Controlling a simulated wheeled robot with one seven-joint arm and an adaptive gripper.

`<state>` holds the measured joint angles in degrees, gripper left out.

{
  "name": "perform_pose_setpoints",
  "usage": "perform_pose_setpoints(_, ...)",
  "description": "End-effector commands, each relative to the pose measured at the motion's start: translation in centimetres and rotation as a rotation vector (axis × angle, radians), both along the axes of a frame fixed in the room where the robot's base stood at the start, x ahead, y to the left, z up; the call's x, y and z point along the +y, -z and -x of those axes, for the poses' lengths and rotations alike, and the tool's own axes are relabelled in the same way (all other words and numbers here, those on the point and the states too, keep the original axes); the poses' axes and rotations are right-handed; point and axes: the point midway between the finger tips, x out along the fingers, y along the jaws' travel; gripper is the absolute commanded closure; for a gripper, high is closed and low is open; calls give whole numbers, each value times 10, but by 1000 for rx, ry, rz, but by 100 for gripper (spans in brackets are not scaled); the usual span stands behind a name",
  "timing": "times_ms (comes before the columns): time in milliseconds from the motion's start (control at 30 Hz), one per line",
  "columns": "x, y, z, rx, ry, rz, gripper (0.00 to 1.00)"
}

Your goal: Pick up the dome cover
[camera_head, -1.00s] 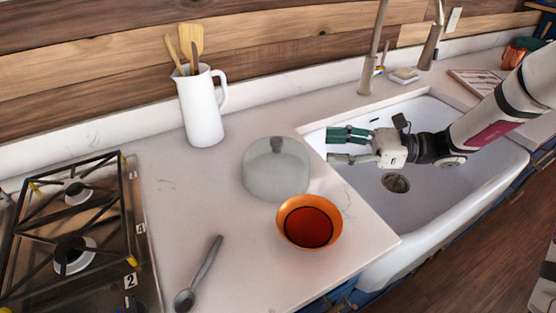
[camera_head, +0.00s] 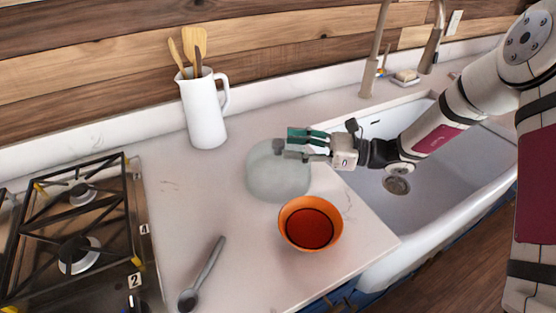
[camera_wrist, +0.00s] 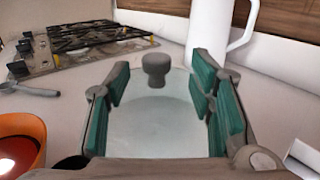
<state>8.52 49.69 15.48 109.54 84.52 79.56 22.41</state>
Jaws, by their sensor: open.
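The dome cover (camera_head: 277,180) is a translucent grey-green dome with a dark grey knob on top, standing on the white counter left of the sink. My gripper (camera_head: 294,143) is open at the upper right of the dome, its fingers pointing left toward the knob. In the wrist view, the knob (camera_wrist: 156,68) stands ahead, midway between the fingers of my gripper (camera_wrist: 160,85). The dome (camera_wrist: 158,122) shows below and between the fingers. The knob appears just beyond the fingertips, with no clear contact.
An orange bowl (camera_head: 288,235) with red contents stands close in front of the dome. A white pitcher (camera_head: 204,112) with wooden utensils is behind it. A grey spoon (camera_head: 205,270) and a gas hob (camera_head: 70,235) are to the left. The sink (camera_head: 440,170) is right.

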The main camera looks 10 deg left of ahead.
Motion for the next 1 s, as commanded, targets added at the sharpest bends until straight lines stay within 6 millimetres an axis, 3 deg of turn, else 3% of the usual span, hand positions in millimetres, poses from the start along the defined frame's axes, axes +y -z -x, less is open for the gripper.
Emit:
perform_pose_setpoints(233,34,0,6,0,-3,0,51)
perform_pose_setpoints(533,38,1,5,0,0,0,51)
perform_pose_setpoints(767,38,1,5,0,-1,0,98)
perform_pose_setpoints(1000,38,0,5,0,-1,0,98)
